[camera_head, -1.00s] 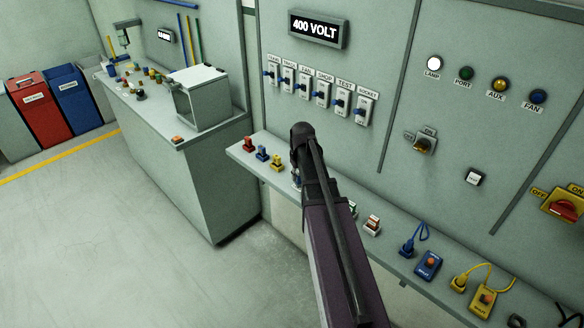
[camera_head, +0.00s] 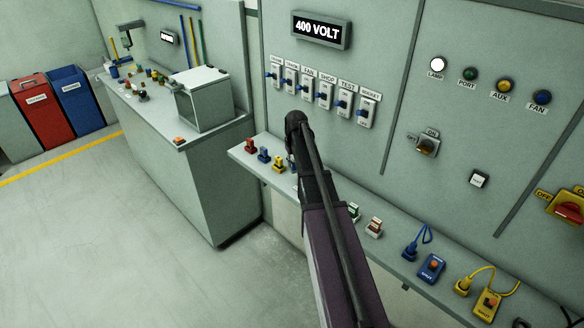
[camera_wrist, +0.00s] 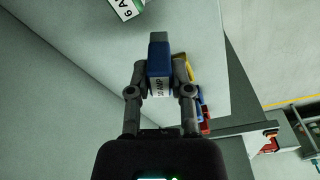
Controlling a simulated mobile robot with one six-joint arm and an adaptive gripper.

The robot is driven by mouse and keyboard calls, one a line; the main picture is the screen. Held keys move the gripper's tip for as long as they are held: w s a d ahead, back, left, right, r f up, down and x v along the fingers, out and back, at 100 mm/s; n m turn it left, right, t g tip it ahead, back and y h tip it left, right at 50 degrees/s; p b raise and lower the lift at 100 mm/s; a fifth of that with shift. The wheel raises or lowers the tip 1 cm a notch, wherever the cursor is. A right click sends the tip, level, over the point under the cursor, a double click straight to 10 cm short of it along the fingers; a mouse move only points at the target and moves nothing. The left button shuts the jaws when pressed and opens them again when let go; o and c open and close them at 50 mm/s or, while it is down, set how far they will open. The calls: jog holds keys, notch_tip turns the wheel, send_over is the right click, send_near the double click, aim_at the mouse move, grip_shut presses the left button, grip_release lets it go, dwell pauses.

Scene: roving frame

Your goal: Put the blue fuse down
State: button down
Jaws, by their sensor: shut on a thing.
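My gripper (camera_wrist: 159,72) is shut on the blue fuse (camera_wrist: 159,62) in the wrist view, with one finger on each side. The fuse has a grey end and a white label that seems to read 10 AMP. The pale shelf surface (camera_wrist: 205,30) lies behind it; I cannot tell whether the fuse touches it. In the head view my arm hides most of the gripper and the held fuse, above the long shelf (camera_head: 335,195).
Red (camera_head: 250,146), blue (camera_head: 264,154) and yellow (camera_head: 278,163) fuses stand on the shelf left of my arm. Right of it are a green piece (camera_head: 355,212), a red-and-white piece (camera_head: 374,227), and blue (camera_head: 431,268) and yellow (camera_head: 487,304) boxes with cables. A switch panel rises behind.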

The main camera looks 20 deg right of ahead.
jog(key=shift+w+d, duration=0.15)
jog(key=shift+w, duration=0.45)
notch_tip(320, 180, down, 4)
jog(key=b, duration=0.3)
jog(key=shift+r+b, duration=0.15)
jog(key=shift+b, duration=0.2)
jog(key=c, duration=0.5)
grip_release()
jog(key=shift+c, duration=0.2)
jog(key=shift+r, duration=0.1)
jog(key=r+p, duration=0.4)
jog(key=s+r+p, duration=0.1)
jog(key=r+p, duration=0.6)
jog(key=p, duration=0.1)
jog(key=shift+s+r, duration=0.2)
jog(key=shift+r, duration=0.2)
